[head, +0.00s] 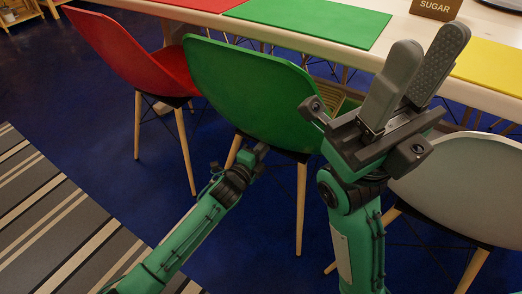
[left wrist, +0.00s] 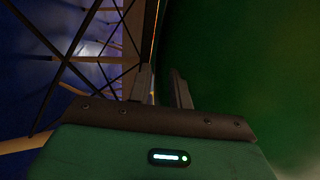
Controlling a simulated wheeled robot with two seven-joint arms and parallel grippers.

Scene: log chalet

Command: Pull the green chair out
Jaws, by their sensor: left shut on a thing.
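The green chair (head: 250,92) stands at the long table, its back toward me and its seat side facing the table. It has a rounded green shell and wooden legs. My left gripper (head: 256,150) is low at the shell's lower rear edge; its fingertips are hidden by the shell in the head view. In the left wrist view the gripper (left wrist: 165,90) has its fingers closed around the edge of the green shell (left wrist: 245,70). My right gripper (head: 428,72) is raised in front of the table, empty, its two fingers slightly apart.
A red chair (head: 135,60) stands to the left and a white chair (head: 460,190) to the right. The table (head: 420,55) holds coloured mats and a sugar box (head: 436,8). A striped rug (head: 50,220) lies at lower left; blue floor (head: 110,165) is clear behind the chairs.

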